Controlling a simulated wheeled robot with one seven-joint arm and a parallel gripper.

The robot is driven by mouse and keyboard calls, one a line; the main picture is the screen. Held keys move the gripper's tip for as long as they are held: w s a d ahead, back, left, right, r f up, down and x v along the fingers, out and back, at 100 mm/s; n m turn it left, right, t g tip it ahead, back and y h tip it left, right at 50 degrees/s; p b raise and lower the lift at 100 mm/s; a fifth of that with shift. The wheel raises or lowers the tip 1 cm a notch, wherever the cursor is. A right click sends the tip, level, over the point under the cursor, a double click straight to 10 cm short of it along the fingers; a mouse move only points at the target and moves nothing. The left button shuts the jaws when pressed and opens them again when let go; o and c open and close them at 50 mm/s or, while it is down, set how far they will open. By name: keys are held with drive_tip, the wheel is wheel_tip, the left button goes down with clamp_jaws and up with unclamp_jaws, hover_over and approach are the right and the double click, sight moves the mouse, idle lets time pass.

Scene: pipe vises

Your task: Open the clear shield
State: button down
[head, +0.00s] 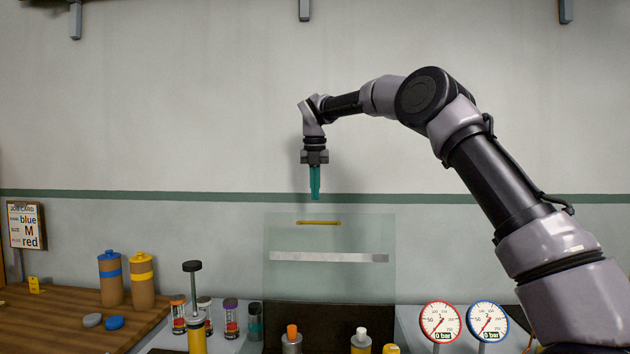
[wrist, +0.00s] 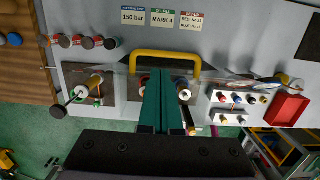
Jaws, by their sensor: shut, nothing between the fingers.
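In the wrist view the yellow handle (wrist: 165,57) shows as a wide bracket just beyond the fingertips. My gripper (head: 315,196) has teal fingers pointing down, shut and empty, above the handle in the head view and apart from it. In the wrist view my gripper (wrist: 162,75) hides part of what lies below it.
Two gauges (head: 440,321) (head: 487,321) stand to the right. Two brown bottles (head: 111,279) (head: 142,280) stand on the wooden top at left. A pump with an upright rod (head: 194,300) stands left of the shield. A red bin (wrist: 288,106) shows in the wrist view.

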drive_tip(key=s+d+r+m+t, duration=0.1)
drive_tip(key=s+d+r+m, duration=0.4)
drive_tip(key=s+r+m, duration=0.4)
drive_tip(key=s+d+f+m+t+y, duration=0.1)
drive_tip(key=s+d+f+m, duration=0.3)
drive_tip(key=s+d+m, duration=0.7)
drive_tip(key=s+d+f+m+t+y, duration=0.1)
drive_tip(key=s+d+f+m+t, duration=0.2)
drive_tip(key=s+d+m, duration=0.9)
drive_tip(key=s+f+m, duration=0.2)
drive_tip(key=s+m, duration=0.3)
drive_tip(key=m, duration=0.2)
drive_tip(key=shift+d+m+t, duration=0.2)
drive_tip(key=shift+m+t, duration=0.2)
